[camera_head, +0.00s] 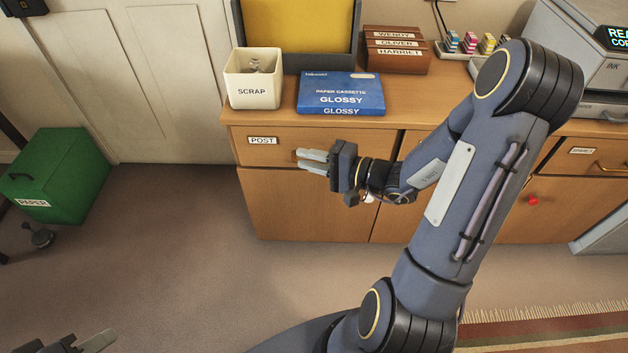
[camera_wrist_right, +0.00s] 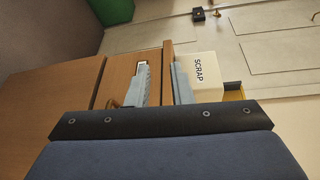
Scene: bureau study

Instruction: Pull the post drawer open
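The post drawer (camera_head: 280,150) is the upper left wooden front of the cabinet, with a white POST label (camera_head: 263,140). It looks shut, flush with the cabinet. My right gripper (camera_head: 301,159) is in front of it, fingers pointing left across its face. In the right wrist view my right gripper (camera_wrist_right: 160,68) has its two fingers apart with nothing between them. A brass handle (camera_wrist_right: 132,94) shows there beside the left finger, partly hidden by it; the gripper hides it in the head view. My left gripper (camera_head: 108,338) is low at the left edge, partly cut off.
On the cabinet top stand a SCRAP bin (camera_head: 253,92), a blue GLOSSY paper box (camera_head: 341,92) and brown named boxes (camera_head: 396,62). A green PAPER box (camera_head: 60,170) is at left. The floor before the cabinet's left part is clear.

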